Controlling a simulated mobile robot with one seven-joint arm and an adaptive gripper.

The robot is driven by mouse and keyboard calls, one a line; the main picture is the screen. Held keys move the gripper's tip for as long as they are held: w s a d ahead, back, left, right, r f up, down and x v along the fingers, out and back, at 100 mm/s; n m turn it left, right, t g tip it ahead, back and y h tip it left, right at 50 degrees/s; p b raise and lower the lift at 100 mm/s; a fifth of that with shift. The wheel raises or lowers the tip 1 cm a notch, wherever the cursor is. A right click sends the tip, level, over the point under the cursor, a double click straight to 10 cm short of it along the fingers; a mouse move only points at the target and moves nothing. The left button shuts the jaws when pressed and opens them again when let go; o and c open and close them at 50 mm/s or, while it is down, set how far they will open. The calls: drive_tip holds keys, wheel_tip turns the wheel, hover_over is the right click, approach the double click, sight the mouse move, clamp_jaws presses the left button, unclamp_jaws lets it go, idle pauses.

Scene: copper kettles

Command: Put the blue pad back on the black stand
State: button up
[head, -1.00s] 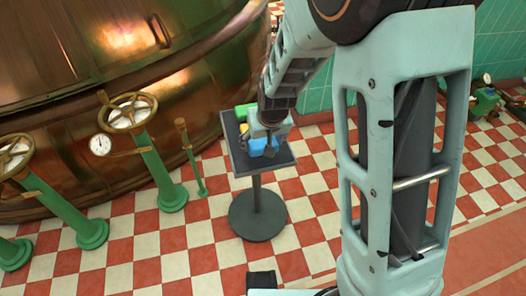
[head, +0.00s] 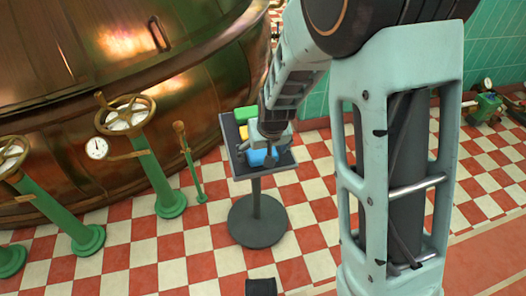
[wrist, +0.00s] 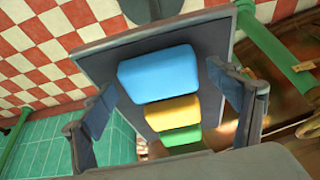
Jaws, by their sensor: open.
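The black stand (head: 229,143) has a flat square top on a pole with a round base. The blue pad (head: 257,158) lies on the stand's top near its front edge, partly hidden by my gripper (head: 270,146). In the wrist view the blue pad (wrist: 158,73) looks flat on the dark top, and it lies between the spread fingers of my gripper (wrist: 165,84). My gripper is open, with one finger to each side of the pad. I cannot tell whether either finger touches it.
A yellow pad (wrist: 171,109) and a green pad (wrist: 182,136) lie in line beyond the blue one on the same top. A copper kettle (head: 130,70) stands behind, with green valve posts (head: 158,180) at left. Checkered floor around the stand's base is clear.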

drive_tip(key=shift+r, duration=0.1)
drive_tip(key=shift+r+p, duration=0.3)
drive_tip(key=p+v, duration=0.4)
drive_tip(key=v, duration=0.7)
drive_tip(key=shift+s+r, duration=0.2)
drive_tip(key=shift+r, duration=0.05)
